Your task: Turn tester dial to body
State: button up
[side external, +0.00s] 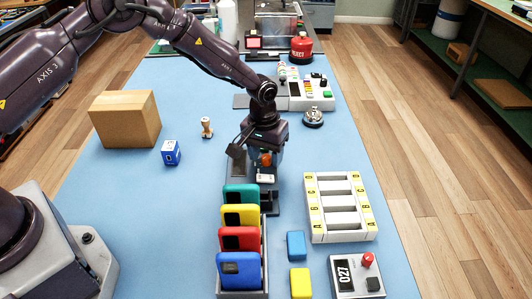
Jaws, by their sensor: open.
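My gripper (265,162) points down over a dark tester-like fixture (269,200) in the middle of the blue table. The fingers are mostly hidden by the wrist and the angle. A small orange part (266,158) shows at the fingertips, above a pale label or plate (265,178); it may be the dial, but its marking and setting are too small to read. I cannot tell whether the fingers touch it.
A rack (265,270) of teal, yellow, red and blue phones stands just in front of the fixture. A white lettered tray (341,238) and a counter reading 027 (345,278) are at right. A cardboard box (125,118) is at left.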

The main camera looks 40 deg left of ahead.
jog(key=c, duration=0.9)
jog(key=m, duration=0.4)
jog(key=shift+m, duration=2.4)
jog(key=o, duration=0.9)
